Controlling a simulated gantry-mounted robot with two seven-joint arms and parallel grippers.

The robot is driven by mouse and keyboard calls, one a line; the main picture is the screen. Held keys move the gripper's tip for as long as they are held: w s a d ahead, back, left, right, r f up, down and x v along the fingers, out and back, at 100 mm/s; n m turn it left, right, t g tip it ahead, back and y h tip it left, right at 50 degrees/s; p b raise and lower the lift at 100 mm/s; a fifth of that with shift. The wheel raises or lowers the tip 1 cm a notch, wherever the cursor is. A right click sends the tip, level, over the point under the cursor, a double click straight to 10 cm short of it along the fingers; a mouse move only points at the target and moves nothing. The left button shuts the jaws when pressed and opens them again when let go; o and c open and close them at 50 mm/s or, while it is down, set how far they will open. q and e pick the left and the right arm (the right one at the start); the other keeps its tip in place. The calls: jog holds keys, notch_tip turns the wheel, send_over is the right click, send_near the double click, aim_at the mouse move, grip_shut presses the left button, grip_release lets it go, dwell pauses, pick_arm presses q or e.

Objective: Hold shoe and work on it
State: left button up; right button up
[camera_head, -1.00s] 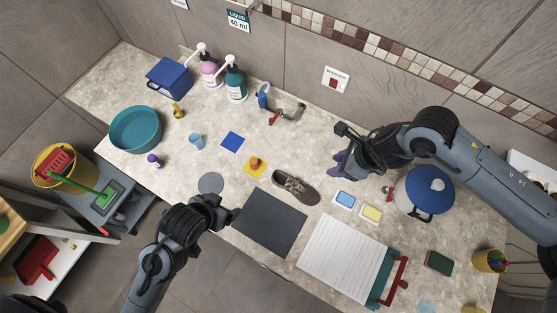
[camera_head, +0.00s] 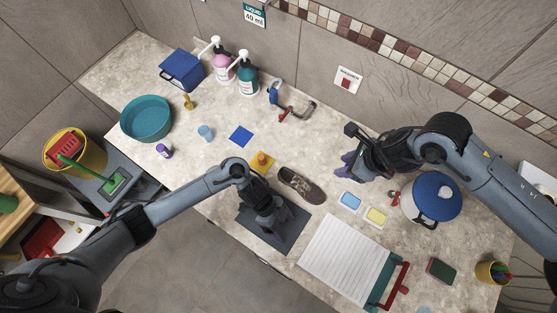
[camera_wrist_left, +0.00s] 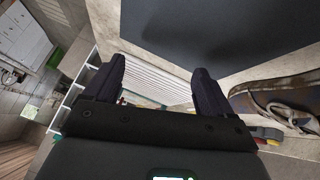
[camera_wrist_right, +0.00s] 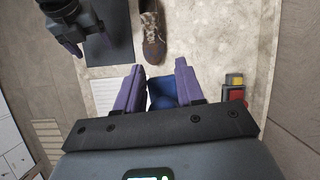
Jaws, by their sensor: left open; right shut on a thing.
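The brown lace-up shoe (camera_head: 301,184) lies on the counter beside the upper edge of the dark mat (camera_head: 290,238). It shows at the right of the left wrist view (camera_wrist_left: 285,100) and at the top of the right wrist view (camera_wrist_right: 153,38). My left gripper (camera_head: 267,226) is over the mat, left of and below the shoe. Its fingers (camera_wrist_left: 157,78) are apart with nothing between them. My right gripper (camera_head: 349,164) is right of the shoe, apart from it. Its fingers (camera_wrist_right: 160,88) are shut on a dark blue thing (camera_wrist_right: 163,92), mostly hidden by the gripper.
A blue-lidded pot (camera_head: 432,196) stands under my right arm. A ribbed white board (camera_head: 340,258) lies at the front.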

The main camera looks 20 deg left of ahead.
aim_at(290, 180)
pick_arm(q)
jog(key=w+a+r, duration=0.1)
jog(key=w+a, duration=0.1)
jog(key=w, duration=0.1)
jog(key=w+a+r+y, duration=0.1)
jog(key=w+a, duration=0.1)
jog(key=w, duration=0.2)
jog(key=w+a+r+t+y, duration=0.1)
jog(key=w+a, duration=0.1)
jog(key=w, duration=0.1)
jog(key=shift+w+a+r+m, duration=0.15)
jog(key=shift+w+a+m, duration=0.05)
jog(key=shift+m, duration=0.1)
jog(key=shift+t, duration=0.9)
jog(key=w+r, duration=0.1)
jog(key=w, duration=0.1)
jog(key=w+r, duration=0.2)
jog(key=w+a+r, duration=0.1)
jog(key=w+r, duration=0.1)
jog(key=shift+w, duration=0.4)
jog(key=shift+w+d+f, duration=0.1)
jog(key=shift+f, duration=0.05)
jog(key=x, duration=1.1)
jog(key=shift+f, duration=0.15)
jog(key=shift+c, duration=0.3)
jog(key=c, duration=1.3)
